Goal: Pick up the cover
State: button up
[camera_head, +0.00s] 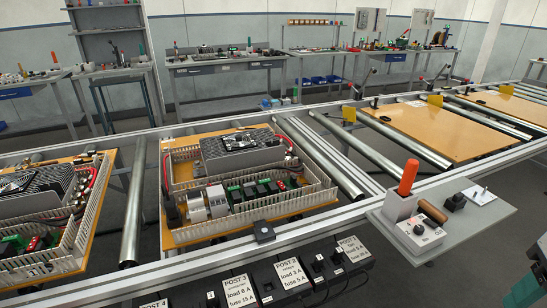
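I cannot make out a separate duct cover in this view. The nearest assembly board (190,235) is a brown panel on the roller conveyor. Pale slotted wiring duct (245,222) runs along its edges, and the front run looks open on top. A second similar board (95,215) is cut off at the left edge.
Bare boards (425,130) lie farther right on the conveyor. Workbenches (225,65) line the back wall.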

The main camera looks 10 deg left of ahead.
aim_at(452, 203)
jog(key=z, duration=0.05)
jog(key=i, duration=1.1)
